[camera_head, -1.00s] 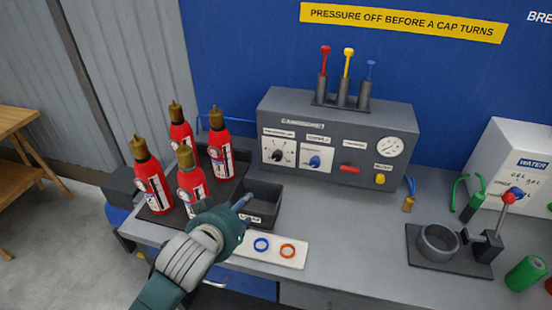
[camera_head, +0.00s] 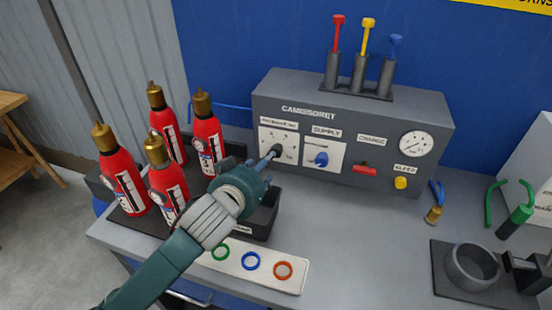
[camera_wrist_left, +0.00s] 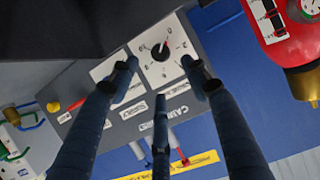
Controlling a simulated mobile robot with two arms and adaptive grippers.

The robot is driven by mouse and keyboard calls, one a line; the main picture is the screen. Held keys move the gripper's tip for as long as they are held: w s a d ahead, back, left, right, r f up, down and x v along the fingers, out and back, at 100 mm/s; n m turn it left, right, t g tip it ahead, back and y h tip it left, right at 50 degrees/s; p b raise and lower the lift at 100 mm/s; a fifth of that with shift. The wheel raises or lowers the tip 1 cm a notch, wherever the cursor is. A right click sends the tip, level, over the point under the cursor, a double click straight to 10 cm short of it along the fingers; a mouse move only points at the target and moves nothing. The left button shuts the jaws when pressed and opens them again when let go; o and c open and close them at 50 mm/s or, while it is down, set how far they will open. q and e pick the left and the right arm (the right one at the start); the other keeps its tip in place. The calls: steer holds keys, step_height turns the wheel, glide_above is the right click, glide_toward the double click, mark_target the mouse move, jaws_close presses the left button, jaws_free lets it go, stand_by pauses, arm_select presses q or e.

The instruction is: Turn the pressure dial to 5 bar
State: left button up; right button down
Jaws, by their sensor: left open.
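The pressure dial (camera_head: 278,150) is a black knob on a white scale plate at the left of the grey panel. In the left wrist view the dial (camera_wrist_left: 161,52) appears upside down, with a red mark pointing towards the 0; the full scale is too small to read surely. My left gripper (camera_head: 265,163) is in front of the dial, fingers pointing at it. In the wrist view the left gripper (camera_wrist_left: 160,78) is open, its fingers spread around the knob's line of sight; contact cannot be told. My right gripper is not in view.
The panel also carries a blue supply knob (camera_head: 321,159), a red charge lever (camera_head: 365,169), a yellow bleed knob (camera_head: 400,183) and a gauge (camera_head: 416,144). Red extinguishers (camera_head: 122,180) stand left of my arm. A black open bin (camera_head: 268,222) and a ring tray (camera_head: 297,270) lie below.

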mark_target(276, 151)
arm_select(q)
steer(key=p+x, duration=0.1)
steer(key=x, duration=1)
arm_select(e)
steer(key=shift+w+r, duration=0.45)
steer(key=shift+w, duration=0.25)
arm_select(q)
steer(key=shift+f, duration=0.1)
steer(key=c, duration=1)
steer(key=shift+s+f, duration=0.1)
steer(key=shift+c, duration=0.2)
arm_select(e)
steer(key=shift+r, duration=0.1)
